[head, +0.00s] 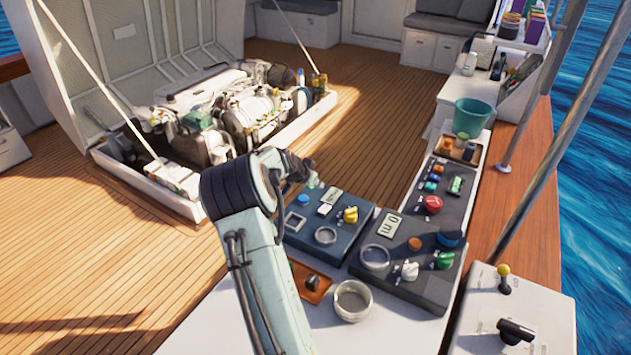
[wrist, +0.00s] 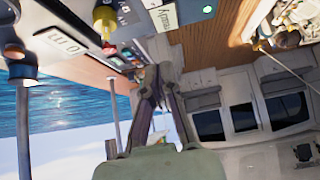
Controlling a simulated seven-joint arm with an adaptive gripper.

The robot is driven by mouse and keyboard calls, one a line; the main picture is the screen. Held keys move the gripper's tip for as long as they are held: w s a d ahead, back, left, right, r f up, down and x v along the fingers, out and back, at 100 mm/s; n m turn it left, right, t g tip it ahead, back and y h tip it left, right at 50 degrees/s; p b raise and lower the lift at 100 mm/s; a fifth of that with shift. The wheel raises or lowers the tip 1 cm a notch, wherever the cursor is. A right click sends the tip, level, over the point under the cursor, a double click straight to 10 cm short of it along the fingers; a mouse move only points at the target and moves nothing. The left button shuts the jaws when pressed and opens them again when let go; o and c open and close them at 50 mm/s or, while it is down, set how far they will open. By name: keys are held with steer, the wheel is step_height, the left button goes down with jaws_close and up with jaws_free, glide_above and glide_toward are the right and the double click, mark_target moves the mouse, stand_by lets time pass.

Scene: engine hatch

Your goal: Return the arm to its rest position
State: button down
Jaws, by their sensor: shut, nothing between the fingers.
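My arm (head: 258,270) rises from the bottom of the head view, and its dark joint bends over toward the control panels. My gripper (head: 312,178) is small there and partly hidden by the arm, in the air by the far left edge of the blue-grey panel. In the wrist view my gripper (wrist: 155,72) has its two fingers drawn together at the tips. It is shut and holds nothing. The fingers point at open space with panels and cabin beyond.
A blue-grey panel (head: 343,235) and a dark panel (head: 427,285) with knobs lie near the arm. A clear bowl (head: 352,301), an orange tray (head: 312,286) and a teal bucket (head: 472,116) stand nearby. The engine hatch (head: 75,60) is open. Deck (head: 375,125) is clear beyond.

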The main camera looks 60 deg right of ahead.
steer(key=shift+v, duration=0.8)
